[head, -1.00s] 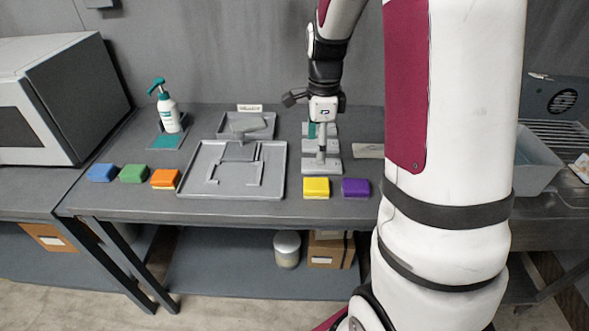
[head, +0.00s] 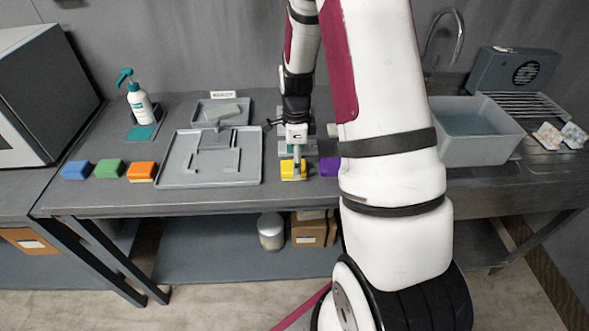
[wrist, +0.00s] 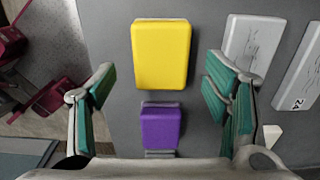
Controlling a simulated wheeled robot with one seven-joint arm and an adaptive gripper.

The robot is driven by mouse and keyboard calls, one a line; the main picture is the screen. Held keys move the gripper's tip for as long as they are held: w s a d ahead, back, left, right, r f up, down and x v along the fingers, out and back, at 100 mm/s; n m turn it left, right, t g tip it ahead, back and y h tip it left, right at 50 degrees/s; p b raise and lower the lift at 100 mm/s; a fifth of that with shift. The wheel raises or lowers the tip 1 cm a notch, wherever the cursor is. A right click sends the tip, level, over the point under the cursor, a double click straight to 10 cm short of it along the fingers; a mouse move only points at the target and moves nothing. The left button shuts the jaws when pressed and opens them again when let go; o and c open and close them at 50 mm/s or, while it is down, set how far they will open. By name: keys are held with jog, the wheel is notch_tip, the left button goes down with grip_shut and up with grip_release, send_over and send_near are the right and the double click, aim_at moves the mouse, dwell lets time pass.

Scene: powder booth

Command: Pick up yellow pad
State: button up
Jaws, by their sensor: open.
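The yellow pad (head: 292,171) lies on the grey table near its front edge. In the wrist view the yellow pad (wrist: 161,53) sits ahead of my gripper, in line with the space between its fingers. My gripper (wrist: 162,95) is open, with teal finger pads on both sides, and nothing is between the tips that I can see as held. In the head view my gripper (head: 298,165) is right above or at the yellow pad and hides part of it. I cannot tell whether it touches the pad.
A purple pad (head: 329,166) lies just right of the yellow one. A grey tray (head: 168,180) is to the left, with orange (head: 142,171), green (head: 111,169) and blue (head: 77,169) pads beyond. Grey plates (wrist: 245,45) lie beside the yellow pad. A water basin (head: 478,148) stands at the right.

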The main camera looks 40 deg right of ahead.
jog(key=shift+d+f, duration=0.1)
jog(key=shift+f, duration=1.45)
jog(key=c, duration=1.3)
jog(key=shift+r, duration=0.15)
jog(key=shift+c, duration=0.2)
jog(key=shift+r, duration=0.55)
notch_tip(320, 180, up, 2)
jog(key=shift+w+r, duration=0.1)
jog(key=s+a, duration=0.2)
jog(key=s, duration=0.5)
jog(key=s+a+r+b, duration=0.1)
jog(key=s+a, duration=0.1)
jog(key=s, duration=0.6)
jog(key=shift+s+a+r, duration=0.2)
jog(key=shift+s+a, duration=0.1)
